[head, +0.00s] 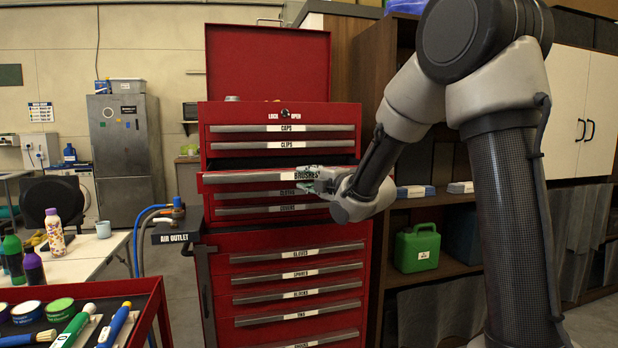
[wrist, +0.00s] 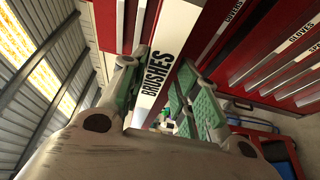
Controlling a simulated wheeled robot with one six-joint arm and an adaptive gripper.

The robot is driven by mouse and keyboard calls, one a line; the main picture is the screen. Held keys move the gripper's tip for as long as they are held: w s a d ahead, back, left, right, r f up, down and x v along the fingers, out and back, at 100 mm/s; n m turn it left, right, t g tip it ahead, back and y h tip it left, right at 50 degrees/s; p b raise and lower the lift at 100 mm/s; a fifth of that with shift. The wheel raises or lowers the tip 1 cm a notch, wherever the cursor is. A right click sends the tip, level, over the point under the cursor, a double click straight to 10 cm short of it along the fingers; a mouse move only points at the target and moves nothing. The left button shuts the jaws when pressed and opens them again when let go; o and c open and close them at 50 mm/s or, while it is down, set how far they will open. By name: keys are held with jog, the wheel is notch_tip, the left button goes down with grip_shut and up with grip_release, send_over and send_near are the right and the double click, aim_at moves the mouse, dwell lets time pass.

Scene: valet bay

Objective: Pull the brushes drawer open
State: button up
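The brushes drawer (head: 240,177) is in the red tool cabinet's upper chest. It stands out from the chest, with a dark gap above its front. Its pale pull strip carries the BRUSHES label, which shows large in the wrist view (wrist: 160,62). My gripper (head: 308,180) is at the right part of this drawer front. In the wrist view its green-padded fingers (wrist: 163,88) lie on either side of the labelled strip and appear closed on it. The exact contact at the fingertips is partly hidden. The drawer's inside is not visible.
The red cabinet (head: 204,240) has closed drawers above and below. An air outlet shelf (head: 176,234) with hoses juts out at its left. A red cart (head: 150,300) with brushes and tins stands at the front left. Shelving with a green canister (head: 417,250) is at the right.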

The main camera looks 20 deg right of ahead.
jog(key=shift+o, duration=0.6)
jog(key=shift+f, duration=0.15)
jog(key=shift+r, duration=0.2)
jog(key=v, duration=0.7)
jog(key=shift+s, duration=0.2)
jog(key=shift+d, duration=0.1)
